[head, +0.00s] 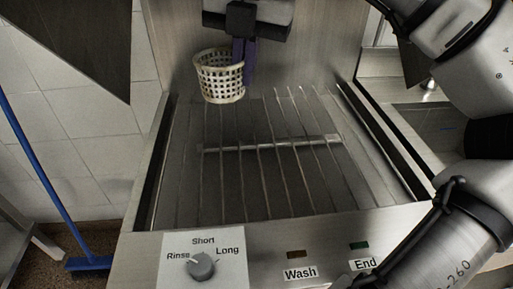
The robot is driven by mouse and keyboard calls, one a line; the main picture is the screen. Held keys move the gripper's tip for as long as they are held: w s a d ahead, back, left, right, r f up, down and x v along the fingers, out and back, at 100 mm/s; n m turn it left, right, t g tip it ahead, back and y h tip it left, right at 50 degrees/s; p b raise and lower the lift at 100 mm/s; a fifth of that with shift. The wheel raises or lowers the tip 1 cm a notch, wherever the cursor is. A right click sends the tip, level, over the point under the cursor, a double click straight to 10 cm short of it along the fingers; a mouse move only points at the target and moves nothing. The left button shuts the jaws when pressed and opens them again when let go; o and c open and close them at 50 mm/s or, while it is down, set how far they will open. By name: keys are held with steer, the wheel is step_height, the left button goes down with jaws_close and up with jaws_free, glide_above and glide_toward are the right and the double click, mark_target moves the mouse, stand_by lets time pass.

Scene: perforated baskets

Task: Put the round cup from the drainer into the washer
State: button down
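The round cup (215,77) is a cream, perforated basket, seen upright at the back left of the washer. My gripper (244,66) points down at the right side of its rim. Its dark fingers are close together and seem shut on the cup's wall. The washer (140,195) is a metal machine with a rack of thin parallel rods (265,165). The cup is over the rack's back end; I cannot tell whether its base touches the rods. The drainer cannot be made out.
The washer's front panel has a dial (201,265) and Wash (300,273) and End labels. My arm fills the right side. Most of the rack is bare. A metal wall stands behind it. A blue broom (90,262) stands at the left.

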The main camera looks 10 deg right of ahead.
step_height(320, 180, down, 17)
steer(key=shift+r+b, duration=0.2)
steer(key=shift+b, duration=0.35)
steer(key=c, duration=2.1)
jaws_free()
steer(key=shift+f, duration=0.15)
steer(key=o, duration=0.5)
steer(key=shift+c, duration=0.2)
step_height(320, 180, up, 12)
steer(key=d, duration=0.1)
steer(key=shift+s+d+p, duration=0.15)
steer(key=shift+s+p, duration=0.05)
steer(key=shift+p, duration=0.25)
